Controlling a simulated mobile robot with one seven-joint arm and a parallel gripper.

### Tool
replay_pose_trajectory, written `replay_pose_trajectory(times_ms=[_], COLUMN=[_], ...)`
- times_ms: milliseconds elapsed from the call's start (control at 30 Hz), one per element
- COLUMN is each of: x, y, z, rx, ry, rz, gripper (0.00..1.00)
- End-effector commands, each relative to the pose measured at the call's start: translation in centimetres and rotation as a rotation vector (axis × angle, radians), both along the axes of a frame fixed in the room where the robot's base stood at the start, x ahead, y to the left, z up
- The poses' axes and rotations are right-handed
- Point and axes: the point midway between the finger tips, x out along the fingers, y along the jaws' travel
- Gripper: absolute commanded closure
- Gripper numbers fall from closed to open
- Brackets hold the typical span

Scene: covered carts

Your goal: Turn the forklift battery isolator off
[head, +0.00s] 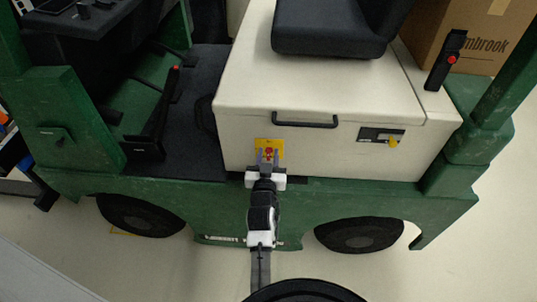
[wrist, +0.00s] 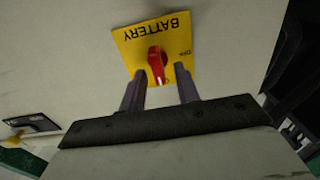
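The battery isolator is a red rotary knob (wrist: 157,62) on a yellow plate (wrist: 138,40) marked BATTERY, which appears upside down in the wrist view. An OFF mark sits to the right of the knob; the knob's white pointer line faces the bottom of the picture, away from OFF. In the head view the yellow plate (head: 261,143) is on the forklift's cream side panel, with the red knob (head: 269,152) partly behind my fingers. My gripper (wrist: 161,71) is open, its two fingers at either side of the knob with visible gaps. Contact cannot be told.
The cream battery cover (head: 250,80) has a black handle (head: 305,120) above right of the plate and a panel with a yellow key or tag (head: 393,141) further right. The green forklift body (head: 300,208) runs below. A seat (head: 335,30) and cardboard box (head: 465,35) are above.

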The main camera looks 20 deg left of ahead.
Motion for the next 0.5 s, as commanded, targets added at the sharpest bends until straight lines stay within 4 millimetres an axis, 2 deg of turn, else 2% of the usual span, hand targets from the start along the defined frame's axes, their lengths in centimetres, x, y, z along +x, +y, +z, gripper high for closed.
replay_pose_trajectory(times_ms=[33, 233, 500], x=[0.00, 0.01, 0.01], y=[0.00, -0.01, 0.02], z=[0.00, 0.00, 0.01], rx=[0.000, 0.000, -0.010], ry=[0.000, 0.000, -0.003], rz=[0.000, 0.000, 0.000], gripper=[0.75, 1.00, 1.00])
